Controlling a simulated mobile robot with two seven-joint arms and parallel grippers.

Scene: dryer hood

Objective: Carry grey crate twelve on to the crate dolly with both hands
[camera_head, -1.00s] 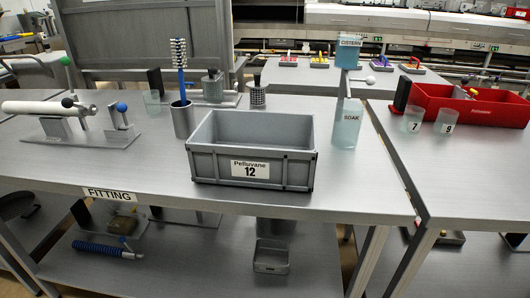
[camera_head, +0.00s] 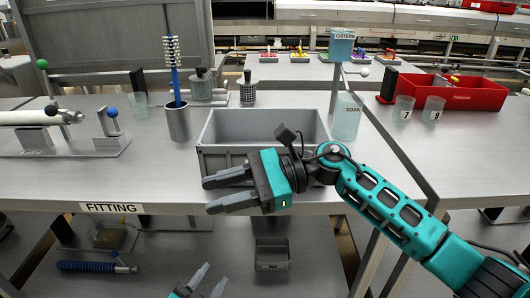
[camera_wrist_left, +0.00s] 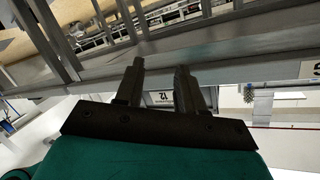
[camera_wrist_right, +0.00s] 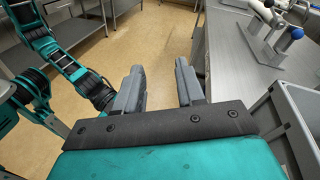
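The grey crate (camera_head: 262,125), open-topped and apparently empty, stands on the fitting bench; its front and label are largely hidden behind my right arm in the head view. My right gripper (camera_head: 207,194) is open and empty in front of the crate's left front side, fingers pointing left. The crate's wall (camera_wrist_right: 301,128) shows right of that gripper in the right wrist view. My left gripper (camera_head: 214,275) is low in front of the bench, fingers apart and empty. I see no crate dolly.
A red crate (camera_head: 455,92) is on the right bench. A small metal tray (camera_head: 271,256) sits on the lower shelf. Floor (camera_wrist_right: 165,45) shows beside the bench.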

